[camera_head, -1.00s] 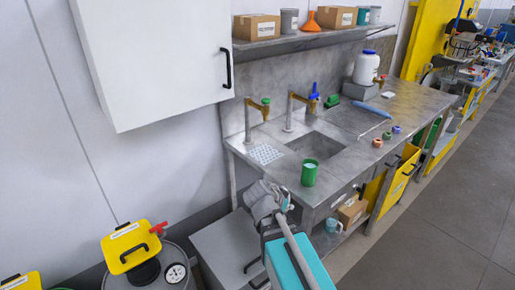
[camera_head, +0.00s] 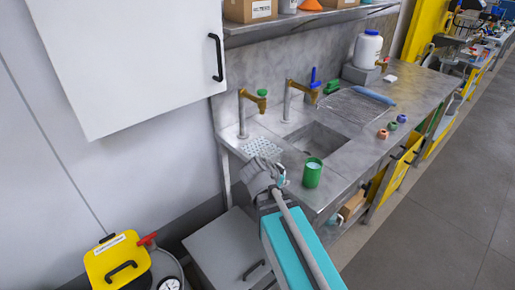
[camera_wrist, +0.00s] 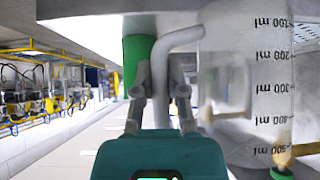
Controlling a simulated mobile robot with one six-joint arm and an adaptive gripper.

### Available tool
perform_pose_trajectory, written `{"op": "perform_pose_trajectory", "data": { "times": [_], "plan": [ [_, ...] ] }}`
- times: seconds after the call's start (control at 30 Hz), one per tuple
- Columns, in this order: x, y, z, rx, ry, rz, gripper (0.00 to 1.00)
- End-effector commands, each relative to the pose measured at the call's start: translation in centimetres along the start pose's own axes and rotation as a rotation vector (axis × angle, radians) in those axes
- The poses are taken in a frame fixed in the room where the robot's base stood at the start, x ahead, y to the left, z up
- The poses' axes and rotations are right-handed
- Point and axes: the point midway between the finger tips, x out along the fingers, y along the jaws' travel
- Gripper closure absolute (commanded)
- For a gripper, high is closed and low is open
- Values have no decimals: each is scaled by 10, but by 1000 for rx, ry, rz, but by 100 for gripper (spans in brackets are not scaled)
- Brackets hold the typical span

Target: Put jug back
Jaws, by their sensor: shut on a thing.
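A clear jug (camera_wrist: 240,90) with printed ml marks fills the right side of the wrist view, its marks upside down there. My gripper (camera_wrist: 160,95) is shut on the jug's pale handle (camera_wrist: 181,60). In the head view my gripper (camera_head: 281,177) is by the front edge of the steel sink counter (camera_head: 355,158), left of a green cup (camera_head: 313,174). A green surface (camera_wrist: 138,60) shows behind the fingers in the wrist view.
Two brass-coloured taps (camera_head: 246,103) stand behind the sink basin (camera_head: 318,143). A perforated drain plate (camera_head: 262,148) lies left of the basin. A white container (camera_head: 367,50) and several small coloured pieces (camera_head: 392,126) stand to the right. A white cabinet (camera_head: 125,65) hangs at upper left.

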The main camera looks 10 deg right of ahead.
Motion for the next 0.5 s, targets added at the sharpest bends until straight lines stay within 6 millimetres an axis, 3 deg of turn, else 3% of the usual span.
{"op": "perform_pose_trajectory", "data": {
  "times": [0.5],
  "plan": [
    [-10, -18, 7, -22, 0, -21, 100]
  ]
}}
